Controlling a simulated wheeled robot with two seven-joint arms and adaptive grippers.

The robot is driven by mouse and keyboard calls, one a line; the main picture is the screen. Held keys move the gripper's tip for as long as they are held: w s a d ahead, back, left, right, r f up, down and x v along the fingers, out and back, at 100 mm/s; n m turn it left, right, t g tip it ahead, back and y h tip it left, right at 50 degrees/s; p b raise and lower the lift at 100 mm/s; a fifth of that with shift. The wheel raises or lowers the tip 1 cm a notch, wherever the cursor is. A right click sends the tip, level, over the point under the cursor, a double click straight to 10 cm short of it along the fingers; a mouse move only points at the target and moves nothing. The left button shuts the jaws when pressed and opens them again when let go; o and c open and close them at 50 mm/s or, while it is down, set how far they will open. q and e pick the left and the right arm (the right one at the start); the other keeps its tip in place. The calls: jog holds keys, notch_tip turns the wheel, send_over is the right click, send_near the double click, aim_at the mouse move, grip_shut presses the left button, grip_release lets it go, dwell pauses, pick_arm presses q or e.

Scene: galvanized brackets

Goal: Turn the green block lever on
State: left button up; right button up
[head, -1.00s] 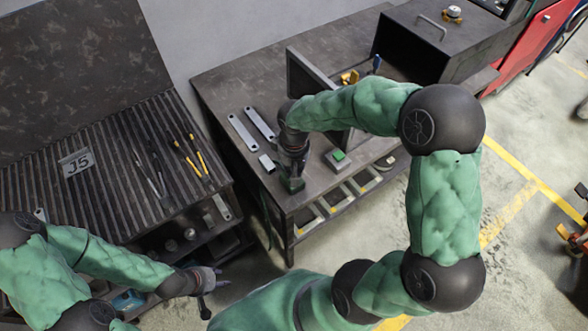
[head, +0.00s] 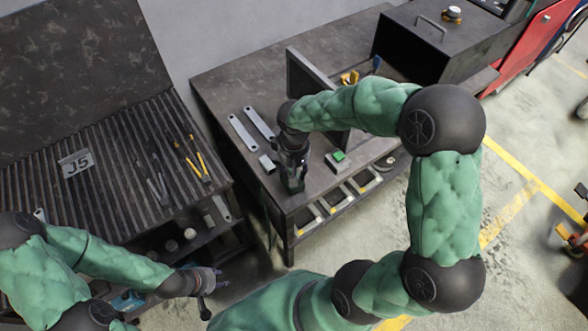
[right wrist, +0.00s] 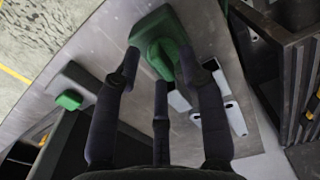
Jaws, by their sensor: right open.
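The green block lever (right wrist: 163,52) shows in the right wrist view, a green handle on a green base fixed to a grey metal surface. My right gripper (right wrist: 160,66) is open, its fingers spread around the handle with the tips close to it; I cannot tell whether they touch. In the head view my right gripper (head: 294,183) is at the workbench's near edge and hides the lever. My left gripper (head: 213,294) hangs empty and appears open, well away from it, in front of the ribbed table.
A grey box with a green button (head: 338,156) is to the right on the workbench (head: 235,85), also in the wrist view (right wrist: 70,99). Two flat brackets (head: 243,134) and a small block (head: 267,163) lie left of the gripper. An upright plate (head: 308,78) stands behind.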

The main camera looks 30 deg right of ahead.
notch_tip(320, 180, up, 12)
dwell(0.5)
jog(key=shift+f, duration=0.1)
dwell(0.4)
